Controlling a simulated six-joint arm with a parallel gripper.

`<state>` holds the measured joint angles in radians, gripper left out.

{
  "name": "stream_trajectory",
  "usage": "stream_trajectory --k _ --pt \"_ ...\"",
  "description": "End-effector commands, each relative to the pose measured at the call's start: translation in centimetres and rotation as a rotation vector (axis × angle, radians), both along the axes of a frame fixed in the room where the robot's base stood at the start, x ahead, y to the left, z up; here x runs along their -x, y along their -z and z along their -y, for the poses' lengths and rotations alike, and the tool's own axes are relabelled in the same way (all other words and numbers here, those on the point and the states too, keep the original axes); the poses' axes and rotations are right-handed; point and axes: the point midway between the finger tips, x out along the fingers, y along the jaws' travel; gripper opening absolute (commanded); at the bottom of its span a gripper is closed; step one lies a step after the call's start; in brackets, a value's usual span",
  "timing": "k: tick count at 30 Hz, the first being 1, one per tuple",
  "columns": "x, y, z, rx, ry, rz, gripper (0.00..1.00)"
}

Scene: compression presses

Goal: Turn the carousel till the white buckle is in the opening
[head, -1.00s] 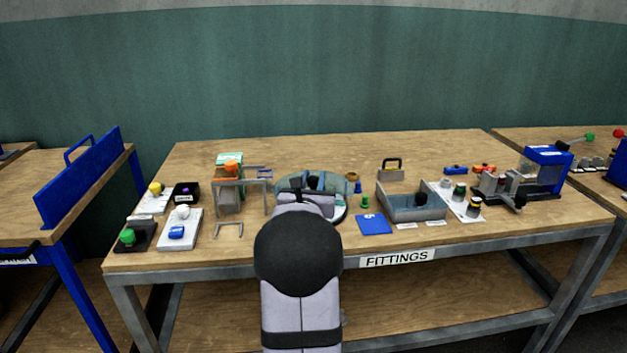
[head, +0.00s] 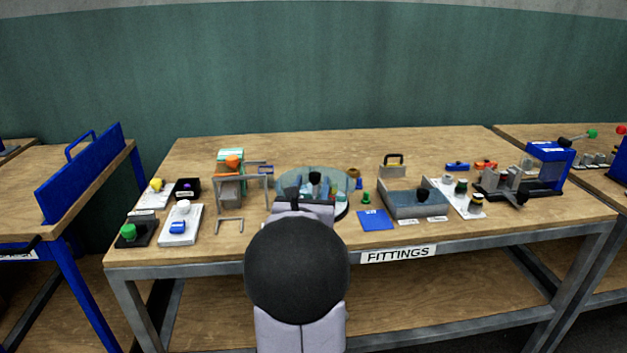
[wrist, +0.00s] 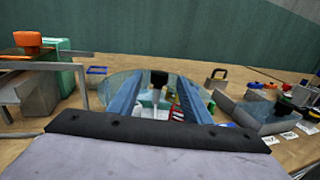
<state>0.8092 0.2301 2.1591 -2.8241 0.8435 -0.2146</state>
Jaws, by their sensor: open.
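The carousel (head: 338,186) stands on the bench under a clear round cover, behind my arm in the head view. It also shows ahead of me in the wrist view (wrist: 112,84), with a black knob (wrist: 159,77) at its top. My gripper (wrist: 162,82) is open and empty, its two blue-grey fingers pointing at the carousel, the knob seen between them. Whether they touch it I cannot tell. Small green, white and red things show through the cover between the fingers. I cannot pick out the white buckle or the opening; my fingers and arm hide part of the carousel.
A grey metal frame (head: 240,187) stands close on the left of the carousel. On the right are a blue plate (head: 375,220), small green and brown pieces, and a grey open tray (head: 412,208). The bench front below the blue plate is clear.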

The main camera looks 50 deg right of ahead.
Motion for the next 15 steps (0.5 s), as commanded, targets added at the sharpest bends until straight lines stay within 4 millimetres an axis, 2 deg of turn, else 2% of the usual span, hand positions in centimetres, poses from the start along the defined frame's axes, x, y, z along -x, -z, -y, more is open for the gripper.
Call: stream_trajectory --k 6,15 --pt "0.73 -0.02 -1.23 0.001 0.001 0.001 0.44" --pt "0.82 0.0 -1.35 0.0 0.001 0.0 0.44"
